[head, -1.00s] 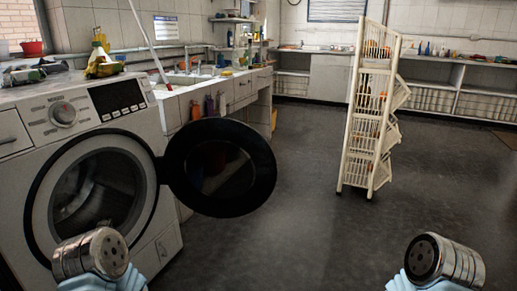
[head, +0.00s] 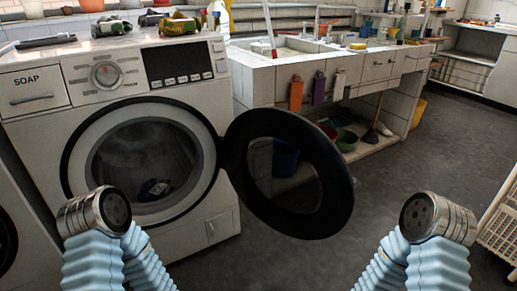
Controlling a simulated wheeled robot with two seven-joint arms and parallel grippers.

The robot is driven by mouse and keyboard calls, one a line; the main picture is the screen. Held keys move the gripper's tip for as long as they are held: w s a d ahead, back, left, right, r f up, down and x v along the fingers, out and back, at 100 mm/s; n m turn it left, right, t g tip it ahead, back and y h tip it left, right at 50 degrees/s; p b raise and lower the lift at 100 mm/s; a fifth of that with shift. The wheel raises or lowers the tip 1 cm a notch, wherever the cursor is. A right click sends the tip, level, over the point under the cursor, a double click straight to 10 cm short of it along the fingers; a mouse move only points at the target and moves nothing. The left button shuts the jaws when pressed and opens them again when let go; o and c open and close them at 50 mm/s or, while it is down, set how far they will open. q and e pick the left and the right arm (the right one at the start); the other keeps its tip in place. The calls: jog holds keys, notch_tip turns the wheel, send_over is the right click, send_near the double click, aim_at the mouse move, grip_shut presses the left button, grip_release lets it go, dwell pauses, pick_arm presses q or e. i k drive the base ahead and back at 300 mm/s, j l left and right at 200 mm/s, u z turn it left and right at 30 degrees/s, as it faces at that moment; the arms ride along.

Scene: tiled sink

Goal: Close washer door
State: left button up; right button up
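The white washer (head: 150,75) stands at the left in the head view. Its round door (head: 335,175), a black ring with a see-through pane, is hinged at the right side of the drum opening (head: 150,160) and stands wide open, out to the right. A small dark blue and white item (head: 153,188) lies inside the drum. Bent parts of my two arms, with metal caps and light blue sleeves, show at the bottom left and bottom right. Neither gripper shows, and no part of my arms clearly touches the door.
A tiled sink counter (head: 290,70) with buckets beneath stands behind the door. A cream rack (head: 500,225) is at the right edge. Dark floor (head: 400,170) is open between the door and the rack.

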aim_at(295, 166)
jog(key=i+l+u, duration=0.25)
jog(key=l+u, duration=0.15)
jog(key=l, duration=0.25)
jog(key=i+l+u, duration=0.2)
jog(key=l+u, duration=0.25)
jog(key=l, duration=0.25)
jog(key=l+u, duration=0.4)
jog(key=l, duration=0.3)
jog(key=l+u, duration=0.45)
jog(key=l, duration=0.35)
jog(key=k+l+u, duration=0.15)
jog(key=l+u, duration=0.25)
jog(key=l, duration=0.35)
jog(key=l+u, duration=0.25)
jog(key=l, duration=0.15)
jog(key=k+l+u, duration=0.2)
jog(key=l, duration=0.2)
jog(key=l+z, duration=0.2)
jog(key=l, duration=0.6)
